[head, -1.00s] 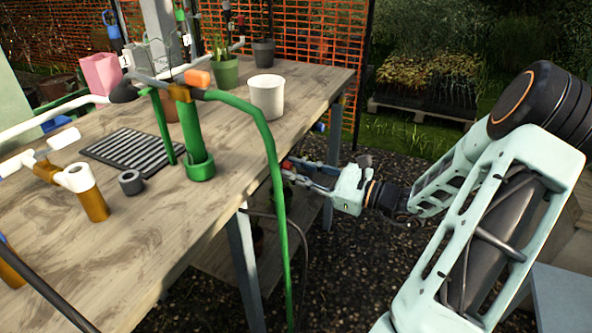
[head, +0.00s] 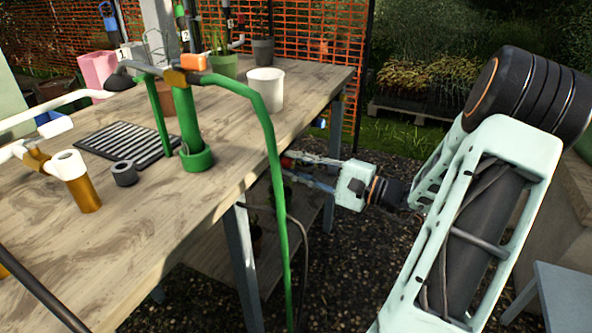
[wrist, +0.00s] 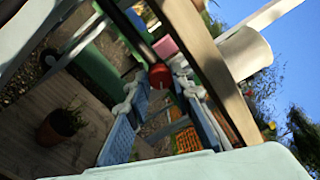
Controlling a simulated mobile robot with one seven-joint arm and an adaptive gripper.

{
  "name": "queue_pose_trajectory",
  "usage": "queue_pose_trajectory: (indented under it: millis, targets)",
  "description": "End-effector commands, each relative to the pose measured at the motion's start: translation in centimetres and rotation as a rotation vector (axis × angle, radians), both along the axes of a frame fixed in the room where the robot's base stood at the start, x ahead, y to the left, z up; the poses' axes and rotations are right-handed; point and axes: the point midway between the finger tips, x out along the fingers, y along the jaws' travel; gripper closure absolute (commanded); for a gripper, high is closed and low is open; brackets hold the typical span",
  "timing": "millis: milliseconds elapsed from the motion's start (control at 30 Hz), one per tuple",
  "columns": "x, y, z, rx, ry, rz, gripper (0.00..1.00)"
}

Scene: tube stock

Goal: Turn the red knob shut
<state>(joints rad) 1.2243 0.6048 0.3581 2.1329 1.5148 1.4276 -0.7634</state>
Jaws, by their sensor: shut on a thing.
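The red knob (wrist: 160,75) shows in the wrist view between the tips of my gripper (wrist: 163,88), one finger on each side of it. My gripper is shut on the knob. In the head view my gripper (head: 291,168) reaches in from the right, below the table top at its right edge. A bit of red shows at the fingertips there, and the rest of the knob is hidden. How far the knob is turned cannot be told.
The wooden table (head: 130,250) carries a green pipe stand (head: 185,120), a white pot (head: 265,90) and a black grate (head: 115,145). A green hose (head: 272,160) hangs over the edge, left of my gripper. A potted plant (wrist: 60,126) stands low in the wrist view.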

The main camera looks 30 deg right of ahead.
Motion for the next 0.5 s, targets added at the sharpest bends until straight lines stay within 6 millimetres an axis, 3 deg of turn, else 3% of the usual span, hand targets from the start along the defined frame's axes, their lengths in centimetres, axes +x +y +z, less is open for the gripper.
queue_pose_trajectory:
  millis: [500]
  targets:
    - [0.0, -0.09, -0.16, -0.389, -0.299, 0.001, 1.0]
